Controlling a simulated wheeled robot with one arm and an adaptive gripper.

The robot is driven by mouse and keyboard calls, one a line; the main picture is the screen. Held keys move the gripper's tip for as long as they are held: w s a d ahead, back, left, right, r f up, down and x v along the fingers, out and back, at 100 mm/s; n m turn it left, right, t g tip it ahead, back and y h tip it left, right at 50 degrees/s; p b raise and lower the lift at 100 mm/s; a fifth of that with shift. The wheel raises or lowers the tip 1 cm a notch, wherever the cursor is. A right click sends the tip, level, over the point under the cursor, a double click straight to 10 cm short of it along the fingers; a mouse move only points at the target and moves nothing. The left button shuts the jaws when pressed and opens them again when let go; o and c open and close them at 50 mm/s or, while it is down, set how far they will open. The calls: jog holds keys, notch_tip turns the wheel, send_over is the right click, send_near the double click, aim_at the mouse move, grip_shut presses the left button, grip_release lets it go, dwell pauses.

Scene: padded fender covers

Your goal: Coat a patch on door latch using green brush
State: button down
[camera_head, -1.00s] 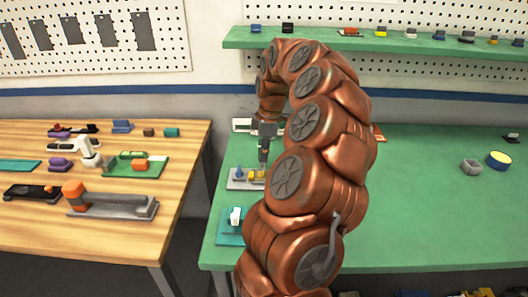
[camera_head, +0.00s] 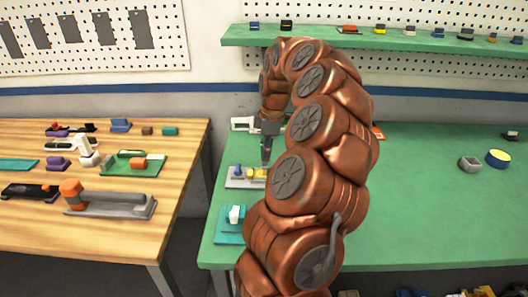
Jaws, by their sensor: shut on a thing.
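My gripper (camera_head: 267,153) points down over the left part of the green table (camera_head: 430,215). It is shut on a small, slim thing that I take for the green brush; its shape and colour are hardly visible. Just below and left is a light grey tray (camera_head: 234,184) with a blue piece (camera_head: 238,170) and yellow pieces (camera_head: 257,173). I cannot tell whether the held thing touches them. A white piece (camera_head: 236,214) stands on a teal mat (camera_head: 228,238) nearer the front. I cannot tell which piece is the door latch.
A white-framed item (camera_head: 241,124) lies behind the tray. My arm hides the table's middle. A grey cup (camera_head: 470,164) and a yellow-and-blue round item (camera_head: 498,158) stand at right, with clear table around. A wooden table (camera_head: 120,230) at left holds several tools. A shelf (camera_head: 400,42) runs behind.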

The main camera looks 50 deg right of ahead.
dwell(0.3)
jog(key=shift+w+a+f, duration=0.1)
jog(key=shift+w+a, duration=0.6)
jog(key=shift+w, duration=0.15)
jog(key=shift+s, duration=0.1)
jog(key=shift+s+d+b, duration=0.35)
jog(key=shift+s+d, duration=0.35)
jog(key=shift+s, duration=0.1)
jog(key=shift+r+p, duration=1.6)
jog(key=shift+r, duration=2.15)
